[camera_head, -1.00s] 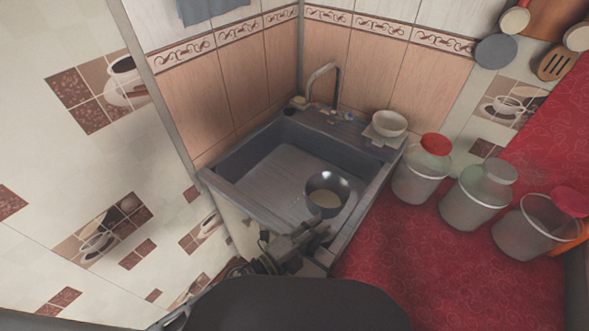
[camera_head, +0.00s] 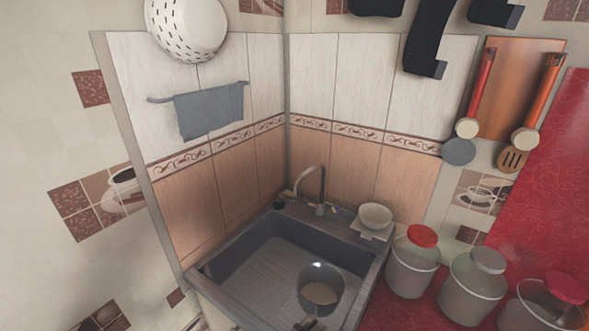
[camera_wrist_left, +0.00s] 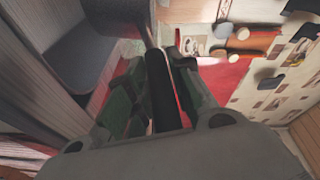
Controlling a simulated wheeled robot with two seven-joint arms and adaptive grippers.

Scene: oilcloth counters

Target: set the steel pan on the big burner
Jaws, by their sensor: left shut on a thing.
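The steel pan (camera_head: 321,288) appears over the right front part of the sink in the head view, its pale inside bottom showing. I cannot tell its height above the basin. My left gripper (camera_head: 308,324) is cut off by the bottom edge of the head view. In the left wrist view, my left gripper (camera_wrist_left: 163,98) is shut on the pan's dark handle (camera_wrist_left: 160,75), and the grey pan body (camera_wrist_left: 113,15) shows at the top. My right gripper is not in view. The big burner is not in view.
The sink (camera_head: 222,291) has a tap (camera_head: 322,190) behind it and a white bowl (camera_head: 375,216) at its back right corner. Several lidded canisters (camera_head: 411,268) stand right of it on red oilcloth. Utensils hang on the right wall. Dark shapes (camera_head: 430,35) hang at the top.

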